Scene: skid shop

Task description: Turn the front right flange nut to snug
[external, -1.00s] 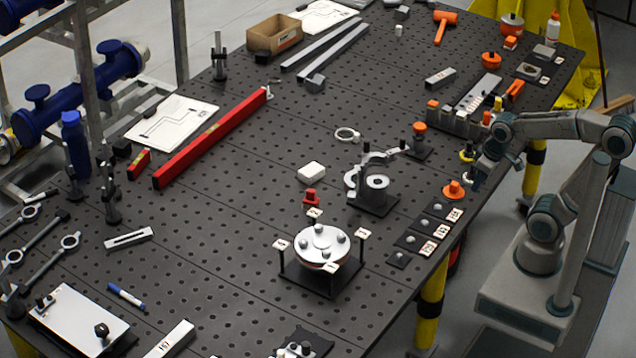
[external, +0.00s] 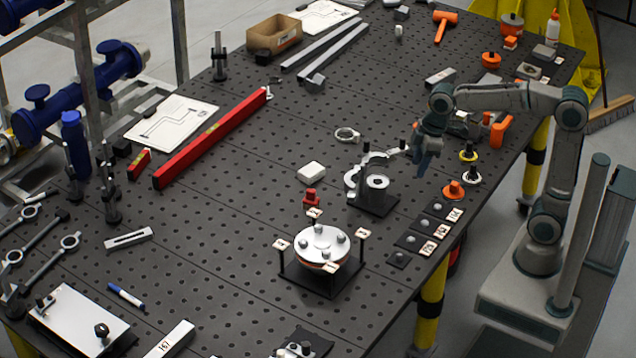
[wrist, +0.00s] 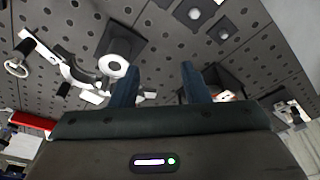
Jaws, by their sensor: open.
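The round silver flange (external: 324,243) sits on a dark square stand near the table's front, with rounded nuts on its top and small label cards on posts at its corners. I cannot tell how tight any nut is, and the labels are too small to read. My gripper (external: 425,160) hangs over the right part of the table, behind and to the right of the flange and well apart from it. In the wrist view its two blue fingers (wrist: 160,82) are spread with nothing held between them. The flange is not clearly seen in the wrist view.
A clamp stand with a white ring (external: 376,182) stands between my gripper and the flange; it also shows in the wrist view (wrist: 112,66). Labelled black plates (external: 410,241) and an orange knob (external: 453,189) lie along the right edge. A red level (external: 212,138) lies at left.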

